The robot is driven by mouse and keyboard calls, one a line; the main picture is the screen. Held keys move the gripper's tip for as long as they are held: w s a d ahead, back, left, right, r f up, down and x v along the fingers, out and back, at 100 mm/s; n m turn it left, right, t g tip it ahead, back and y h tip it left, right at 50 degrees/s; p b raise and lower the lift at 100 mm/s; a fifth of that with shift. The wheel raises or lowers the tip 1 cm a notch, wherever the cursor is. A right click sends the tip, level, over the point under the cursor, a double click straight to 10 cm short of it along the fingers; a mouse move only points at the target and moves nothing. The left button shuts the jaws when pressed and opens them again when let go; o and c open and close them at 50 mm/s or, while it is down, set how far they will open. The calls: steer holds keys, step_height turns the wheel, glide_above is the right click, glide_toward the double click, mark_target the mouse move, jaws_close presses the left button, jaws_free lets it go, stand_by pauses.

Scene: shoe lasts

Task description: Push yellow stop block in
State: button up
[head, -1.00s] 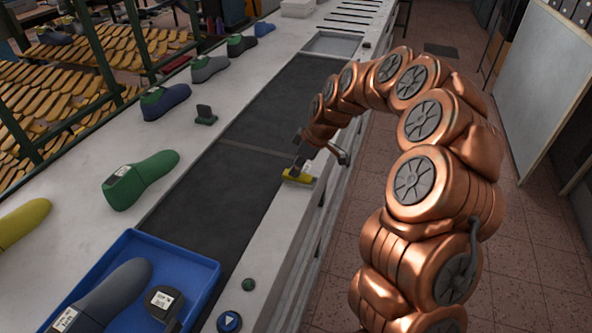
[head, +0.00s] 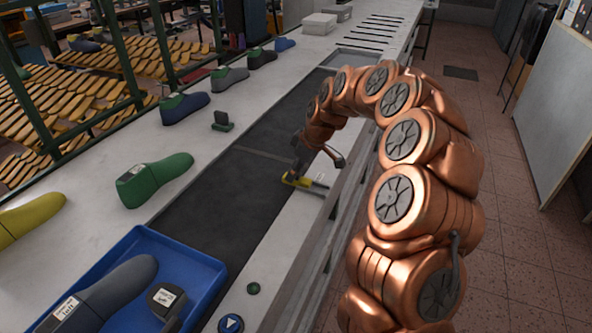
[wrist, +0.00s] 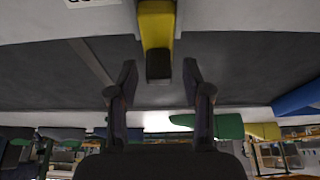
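The yellow stop block (head: 295,181) sits at the right edge of the dark conveyor belt (head: 225,200), on the pale ledge. In the wrist view the yellow block (wrist: 156,25) reaches from the ledge out over the belt and ends in a black tip (wrist: 159,66). My gripper (head: 296,166) is at the block's belt-side end. In the wrist view my gripper (wrist: 160,64) is open. Its two dark fingers stand on either side of the black tip, with a visible gap to each. Whether any part of the gripper touches the block cannot be told.
A blue tray (head: 205,262) holding a dark shoe last is at the near end of the belt. The belt beyond the tray is clear.

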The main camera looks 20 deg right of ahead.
steer(key=v, duration=1.2)
stand_by(0.5)
steer(key=s+a+r+m+g, duration=0.2)
steer(key=s+a, duration=0.8)
steer(key=s, duration=0.5)
steer(key=s+f+m+g+h, duration=0.1)
steer(key=s+f+m, duration=0.2)
steer(key=s, duration=1)
steer(key=s+d+f+m+g+h, duration=0.1)
steer(key=s+f+m, duration=0.3)
steer(key=s, duration=0.9)
steer(key=shift+s+f+g+h, duration=0.3)
steer(key=shift+g+h, duration=0.2)
steer(key=shift+h, duration=0.2)
